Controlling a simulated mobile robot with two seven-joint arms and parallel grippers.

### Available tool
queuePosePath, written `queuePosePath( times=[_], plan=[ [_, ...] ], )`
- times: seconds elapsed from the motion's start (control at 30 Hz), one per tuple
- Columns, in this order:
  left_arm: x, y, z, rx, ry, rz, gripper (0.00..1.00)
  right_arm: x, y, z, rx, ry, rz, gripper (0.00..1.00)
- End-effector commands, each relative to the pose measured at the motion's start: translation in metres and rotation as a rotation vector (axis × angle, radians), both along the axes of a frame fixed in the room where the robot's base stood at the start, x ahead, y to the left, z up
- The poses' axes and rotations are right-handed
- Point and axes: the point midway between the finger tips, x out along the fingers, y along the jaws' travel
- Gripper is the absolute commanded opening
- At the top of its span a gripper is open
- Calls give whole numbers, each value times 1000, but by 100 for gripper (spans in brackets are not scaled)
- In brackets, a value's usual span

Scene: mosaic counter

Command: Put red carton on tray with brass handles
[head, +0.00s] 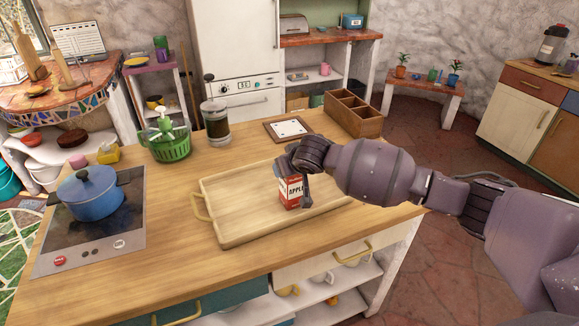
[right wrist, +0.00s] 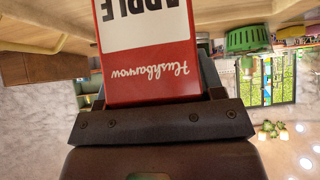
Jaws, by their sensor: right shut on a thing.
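The red carton (head: 290,192), with a white "APPLE" label, is upright over the middle of the wooden tray with brass handles (head: 240,232). In the head view its base looks at or just above the tray floor; I cannot tell whether it touches. My right gripper (head: 304,176) is shut on the carton from above and the right. In the right wrist view the carton (right wrist: 150,60) sits between the two fingers (right wrist: 155,100), its print upside down. The tray's left brass handle (head: 201,207) shows; its right end is partly hidden by my arm. My left gripper is not in view.
A blue pot (head: 90,196) stands on the cooktop at the left. The counter's front left is clear.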

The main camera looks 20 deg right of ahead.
Motion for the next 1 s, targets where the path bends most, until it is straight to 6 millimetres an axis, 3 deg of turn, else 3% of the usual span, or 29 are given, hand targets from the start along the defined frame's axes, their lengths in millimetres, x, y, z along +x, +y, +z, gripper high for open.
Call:
queuePosePath(
  times=[0.07, 0.1, 0.23, 0.67, 1.0],
  plan=[
    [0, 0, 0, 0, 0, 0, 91, 0, 0, -1, 0, -1, 0, 18],
    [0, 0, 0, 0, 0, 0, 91, 0, 0, -2, 0, 0, 0, 66],
    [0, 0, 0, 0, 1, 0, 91, 0, 0, -2, 0, 1, 0, 86],
    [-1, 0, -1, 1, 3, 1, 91, -4, -1, 5, 0, 1, 0, 87],
    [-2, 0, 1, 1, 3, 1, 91, -40, -4, 41, 0, -1, 1, 87]
  ],
)
